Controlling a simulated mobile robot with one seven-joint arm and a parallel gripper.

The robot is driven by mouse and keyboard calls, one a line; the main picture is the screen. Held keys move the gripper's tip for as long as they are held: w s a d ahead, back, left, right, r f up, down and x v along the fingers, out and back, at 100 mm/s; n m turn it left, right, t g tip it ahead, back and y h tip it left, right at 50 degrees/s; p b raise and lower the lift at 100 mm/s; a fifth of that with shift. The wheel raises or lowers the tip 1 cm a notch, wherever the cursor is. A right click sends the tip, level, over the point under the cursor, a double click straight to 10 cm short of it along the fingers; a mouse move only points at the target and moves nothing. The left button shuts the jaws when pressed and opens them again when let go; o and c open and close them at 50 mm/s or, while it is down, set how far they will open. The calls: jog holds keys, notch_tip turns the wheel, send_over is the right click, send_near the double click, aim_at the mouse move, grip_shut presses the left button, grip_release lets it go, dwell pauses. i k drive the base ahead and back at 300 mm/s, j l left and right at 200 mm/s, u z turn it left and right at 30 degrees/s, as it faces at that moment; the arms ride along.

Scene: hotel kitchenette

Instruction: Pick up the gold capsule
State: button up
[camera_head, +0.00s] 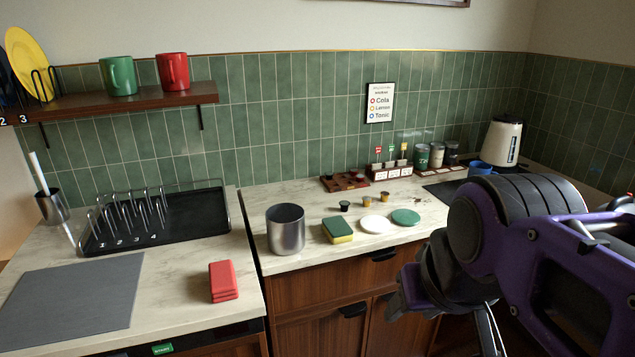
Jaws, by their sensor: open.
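Three small capsules stand on the counter in front of the wooden capsule tray. One capsule with a gold-brown side (385,197) is the rightmost. Another gold-toned capsule (367,201) is beside it. A dark capsule (345,206) stands to their left. They are too small for me to tell clearly which is the gold one. My gripper (396,302) hangs at the lower right, in front of the cabinet and below the counter edge. It is open, apart from the capsules, with nothing visible in it. My arm partly hides it.
The wooden tray (333,185) and several canisters stand behind. A black rack (190,215) is left.

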aim_at(384, 194)
jog(key=i+l+u, duration=0.25)
jog(key=i+l, duration=0.25)
jog(key=i+l+u, duration=0.2)
jog(key=i+l, duration=0.2)
jog(key=l, duration=0.25)
